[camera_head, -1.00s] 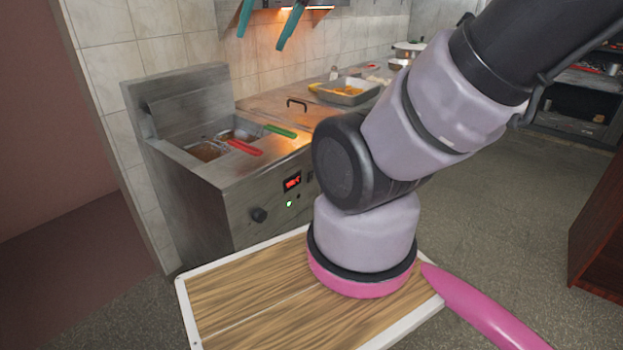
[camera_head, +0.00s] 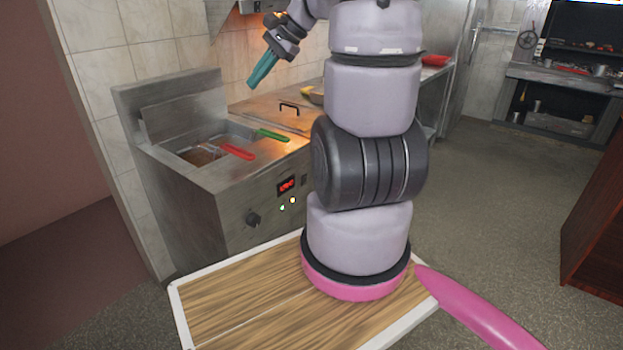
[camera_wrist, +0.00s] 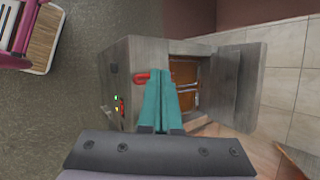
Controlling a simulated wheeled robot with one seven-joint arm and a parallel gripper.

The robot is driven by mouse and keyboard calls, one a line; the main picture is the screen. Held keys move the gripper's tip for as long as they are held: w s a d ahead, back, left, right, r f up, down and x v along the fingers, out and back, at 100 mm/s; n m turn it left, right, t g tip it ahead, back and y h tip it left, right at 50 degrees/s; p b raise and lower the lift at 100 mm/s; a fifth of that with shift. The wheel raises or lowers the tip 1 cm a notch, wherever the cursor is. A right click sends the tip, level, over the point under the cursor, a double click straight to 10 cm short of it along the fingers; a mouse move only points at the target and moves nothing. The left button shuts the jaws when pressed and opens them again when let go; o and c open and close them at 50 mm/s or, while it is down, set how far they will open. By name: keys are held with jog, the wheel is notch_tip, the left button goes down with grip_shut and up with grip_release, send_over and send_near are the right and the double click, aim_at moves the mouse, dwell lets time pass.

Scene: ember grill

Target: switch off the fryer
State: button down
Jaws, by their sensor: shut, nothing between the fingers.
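The steel fryer (camera_head: 215,190) stands against the tiled wall, left of my arm. Its front panel carries a black knob (camera_head: 253,219), a lit red display (camera_head: 286,185), a small lit amber lamp (camera_head: 292,200) and a pale lamp (camera_head: 282,207). The display also shows in the wrist view (camera_wrist: 122,108). My gripper (camera_head: 252,84), with teal fingers, is high near the back of the fryer and the neighbouring counter, touching nothing. Its fingers are together and empty in the wrist view (camera_wrist: 164,75).
My arm hides part of that counter. A dark shelf unit (camera_head: 560,90) stands far right, and a brown wooden cabinet (camera_head: 595,220) at the right edge. Open floor lies between.

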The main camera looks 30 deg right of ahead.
jog(key=w+d+f+m+t, duration=0.1)
jog(key=w+d+f+m, duration=0.5)
jog(key=d+f, duration=0.25)
jog(key=s+d+f+m+t+h, duration=0.1)
jog(key=d+f+m, duration=0.3)
jog(key=f, duration=0.6)
jog(key=s+d+f+m+t+h, duration=0.1)
jog(key=d+f+m, duration=0.3)
jog(key=d+f, duration=0.5)
jog(key=s+d+f+m+t+h, duration=0.1)
jog(key=d+f+m, duration=0.3)
jog(key=f, duration=0.6)
jog(key=s+d+t, duration=0.1)
jog(key=d, duration=0.1)
jog(key=shift+d+f, duration=0.3)
jog(key=shift+f, duration=0.05)
jog(key=shift+w, duration=0.1)
send_near(305, 180)
jog(key=x, duration=0.5)
jog(key=shift+f, duration=0.3)
jog(key=shift+w+a, duration=0.15)
jog(key=shift+w, duration=0.1)
jog(key=shift+w+r, duration=0.1)
